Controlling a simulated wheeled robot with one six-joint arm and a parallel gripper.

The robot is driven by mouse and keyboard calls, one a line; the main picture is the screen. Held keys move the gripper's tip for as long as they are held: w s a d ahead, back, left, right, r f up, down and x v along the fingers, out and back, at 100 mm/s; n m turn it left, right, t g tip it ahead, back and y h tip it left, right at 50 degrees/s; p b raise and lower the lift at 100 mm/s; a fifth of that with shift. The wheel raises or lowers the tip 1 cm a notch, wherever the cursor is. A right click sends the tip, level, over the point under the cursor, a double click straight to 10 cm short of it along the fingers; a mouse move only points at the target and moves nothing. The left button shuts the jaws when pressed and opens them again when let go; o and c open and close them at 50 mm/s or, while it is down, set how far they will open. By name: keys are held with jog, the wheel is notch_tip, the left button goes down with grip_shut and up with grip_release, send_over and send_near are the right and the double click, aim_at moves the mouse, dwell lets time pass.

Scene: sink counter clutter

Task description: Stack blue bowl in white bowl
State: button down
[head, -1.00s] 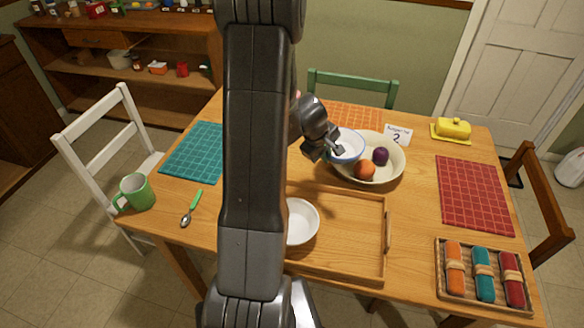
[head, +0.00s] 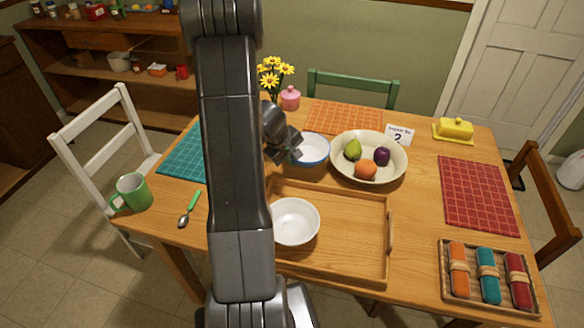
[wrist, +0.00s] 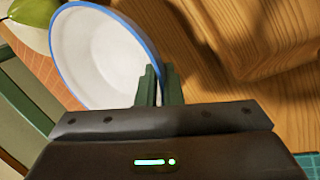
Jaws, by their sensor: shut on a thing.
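The blue-rimmed bowl (head: 314,150) is white inside with a blue edge. My gripper (head: 296,150) is shut on its left rim, left of the fruit bowl in the head view. In the wrist view the blue-rimmed bowl (wrist: 92,55) fills the upper left, and the two fingers of my gripper (wrist: 158,88) pinch its wall. The plain white bowl (head: 296,222) sits upright and empty in the left part of the wooden tray, nearer than the held bowl.
The wooden tray (head: 388,270) has free room right of the white bowl. A cream fruit bowl (head: 342,172) holds a pear, an orange fruit and a purple fruit. A pink jar (head: 290,99) and yellow flowers (head: 272,75) stand behind my gripper.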

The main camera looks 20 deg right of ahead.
jog(key=shift+f+b, duration=0.7)
jog(key=shift+f, duration=0.6)
jog(key=shift+f, duration=0.2)
jog(key=c, duration=1.6)
grip_release()
jog(key=shift+r, duration=0.1)
